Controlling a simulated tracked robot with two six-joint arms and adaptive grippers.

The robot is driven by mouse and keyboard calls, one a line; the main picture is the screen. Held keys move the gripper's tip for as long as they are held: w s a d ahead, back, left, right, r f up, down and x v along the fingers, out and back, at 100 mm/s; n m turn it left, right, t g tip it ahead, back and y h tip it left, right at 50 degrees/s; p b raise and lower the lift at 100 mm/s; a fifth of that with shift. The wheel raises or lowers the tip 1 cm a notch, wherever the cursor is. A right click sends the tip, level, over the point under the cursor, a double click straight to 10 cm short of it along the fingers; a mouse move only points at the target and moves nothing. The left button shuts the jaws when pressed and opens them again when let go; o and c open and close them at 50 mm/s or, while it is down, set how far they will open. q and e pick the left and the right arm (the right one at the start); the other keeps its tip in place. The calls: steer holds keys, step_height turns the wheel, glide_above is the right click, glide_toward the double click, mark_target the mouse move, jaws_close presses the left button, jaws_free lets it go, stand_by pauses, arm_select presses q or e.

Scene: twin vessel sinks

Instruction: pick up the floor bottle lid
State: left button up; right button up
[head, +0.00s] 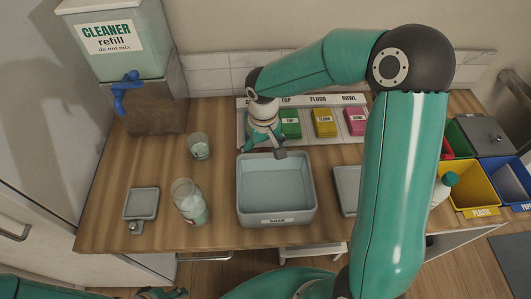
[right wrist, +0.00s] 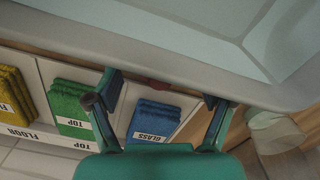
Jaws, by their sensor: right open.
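No lid can be identified for certain. A small red piece (right wrist: 158,86) shows in the right wrist view by the grey basin's rim, between the fingers; whether it is the floor bottle lid I cannot tell. My right gripper (head: 266,146) is over the back edge of the grey basin (head: 276,219). In the right wrist view its fingers (right wrist: 164,97) are apart with nothing gripped. A clear container (head: 188,202) with pale contents stands left of the basin. A white bottle with a teal cap (head: 450,179) is partly behind my right arm. My left gripper (head: 160,293) is barely visible at the bottom edge.
A cloth rack (head: 241,130) holds green, yellow and pink cloths; a blue cloth (right wrist: 153,119) shows at the wrist. A glass (head: 199,147), grey tray (head: 141,204) and cleaner dispenser (head: 115,55) are left. Yellow bin (head: 474,196) and blue bin (head: 512,181) are right.

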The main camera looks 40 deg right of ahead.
steer(key=c, duration=0.8)
steer(key=shift+c, duration=0.2)
